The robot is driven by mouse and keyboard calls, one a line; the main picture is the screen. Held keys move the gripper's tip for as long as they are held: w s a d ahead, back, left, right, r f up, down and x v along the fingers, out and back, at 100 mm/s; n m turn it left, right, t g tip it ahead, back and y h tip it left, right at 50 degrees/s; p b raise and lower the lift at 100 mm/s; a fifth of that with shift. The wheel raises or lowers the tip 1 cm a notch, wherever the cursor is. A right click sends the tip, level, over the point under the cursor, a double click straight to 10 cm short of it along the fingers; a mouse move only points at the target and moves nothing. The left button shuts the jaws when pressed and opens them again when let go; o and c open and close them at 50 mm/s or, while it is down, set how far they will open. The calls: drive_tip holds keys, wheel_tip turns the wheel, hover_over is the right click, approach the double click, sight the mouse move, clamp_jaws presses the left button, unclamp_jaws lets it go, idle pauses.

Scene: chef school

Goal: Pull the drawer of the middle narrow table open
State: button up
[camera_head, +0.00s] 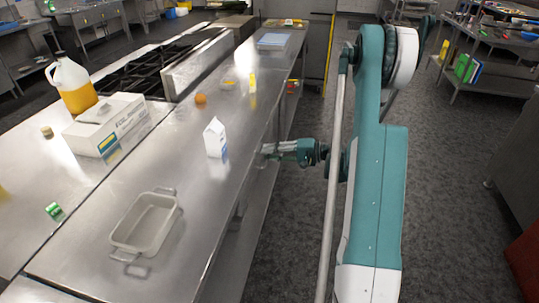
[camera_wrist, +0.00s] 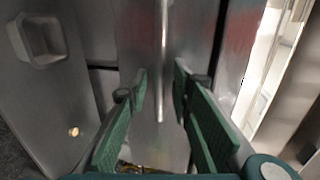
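The narrow steel table (camera_head: 185,155) runs away from me at the left in the head view, with its side edge facing my arm. My gripper (camera_head: 265,152) is level with that edge, just beside it. In the wrist view my gripper (camera_wrist: 161,74) shows two green fingers apart, with nothing clamped. A thin metal bar that looks like the drawer handle (camera_wrist: 163,50) lies lengthwise between the fingertips, in front of a steel drawer front (camera_wrist: 138,35). I cannot tell whether the fingers touch the bar. The drawer looks shut; the head view hides its front.
On the tabletop are a metal pan (camera_head: 145,222), a white carton (camera_head: 215,138), an orange round item (camera_head: 200,99) and a small yellow bottle (camera_head: 252,83). A stove (camera_head: 165,62), white box (camera_head: 112,122) and oil jug (camera_head: 72,85) stand further left. The floor (camera_head: 295,225) right of the table is clear.

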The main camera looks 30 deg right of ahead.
clamp_jaws()
drive_tip(key=shift+s+d, duration=0.1)
drive_tip(key=f+v, duration=0.3)
drive_tip(key=v, duration=1.2)
drive_tip(key=s+d+f+b+v, duration=0.1)
drive_tip(key=f+v, duration=0.2)
drive_tip(key=v, duration=1.2)
drive_tip(key=shift+f, duration=0.15)
unclamp_jaws()
